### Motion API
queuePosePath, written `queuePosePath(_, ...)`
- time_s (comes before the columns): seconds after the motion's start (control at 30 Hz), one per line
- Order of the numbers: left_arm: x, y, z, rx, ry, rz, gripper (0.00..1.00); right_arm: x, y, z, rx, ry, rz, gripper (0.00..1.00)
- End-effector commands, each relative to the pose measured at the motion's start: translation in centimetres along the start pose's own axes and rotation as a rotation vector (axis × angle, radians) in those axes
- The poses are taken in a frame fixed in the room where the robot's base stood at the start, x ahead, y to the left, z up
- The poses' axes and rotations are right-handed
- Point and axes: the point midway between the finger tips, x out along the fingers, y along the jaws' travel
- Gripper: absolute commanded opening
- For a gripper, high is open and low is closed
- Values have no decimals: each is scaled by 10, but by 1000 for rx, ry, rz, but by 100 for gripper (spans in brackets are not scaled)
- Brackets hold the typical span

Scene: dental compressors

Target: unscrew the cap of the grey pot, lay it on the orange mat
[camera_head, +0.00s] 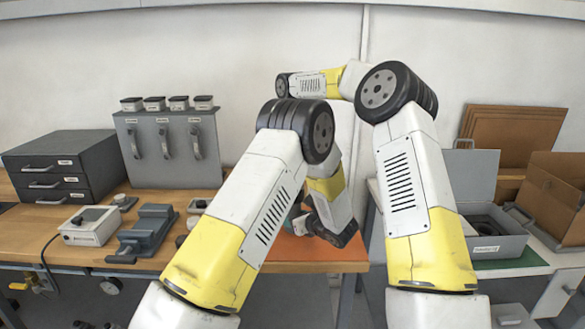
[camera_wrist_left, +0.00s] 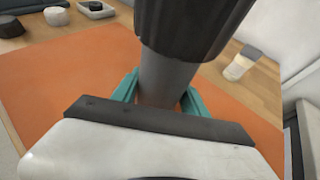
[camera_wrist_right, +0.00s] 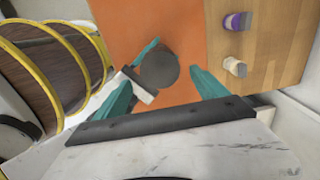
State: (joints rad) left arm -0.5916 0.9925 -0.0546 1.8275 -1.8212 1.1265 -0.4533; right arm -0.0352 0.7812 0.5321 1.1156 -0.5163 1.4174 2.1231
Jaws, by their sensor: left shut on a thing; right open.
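The grey pot (camera_wrist_left: 165,82) stands between the teal fingers of my left gripper (camera_wrist_left: 160,88), which is shut on its body. Its wider, dark ribbed cap (camera_wrist_left: 195,25) sits on top in the left wrist view. The right wrist view shows the cap's round dark top (camera_wrist_right: 157,70) from above. My right gripper (camera_wrist_right: 163,80) is open, with its fingers apart on either side of the cap. The orange mat (camera_wrist_left: 60,80) lies below; part of it shows in the head view (camera_head: 300,252). My arms hide the pot in the head view.
Two small bottles, one with a purple band (camera_wrist_right: 238,21) and one pale (camera_wrist_right: 235,67), stand on the wood beside the mat. A vise (camera_head: 147,232), a white box (camera_head: 91,225) and dark drawers (camera_head: 60,165) are left. A grey open case (camera_head: 490,235) is right.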

Motion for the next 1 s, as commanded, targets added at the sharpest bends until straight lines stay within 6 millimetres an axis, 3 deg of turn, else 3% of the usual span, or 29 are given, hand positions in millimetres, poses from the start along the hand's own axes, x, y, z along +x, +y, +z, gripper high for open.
queuePosePath(0.43,0,0,0,0,0,-1,0,64,0,-1,-1,0,3,83)
queuePosePath(0.87,0,0,0,0,-1,-1,0,74,0,0,-2,0,0,83)
queuePosePath(1.0,0,0,0,0,-1,-1,0,74,0,0,-2,0,0,55)
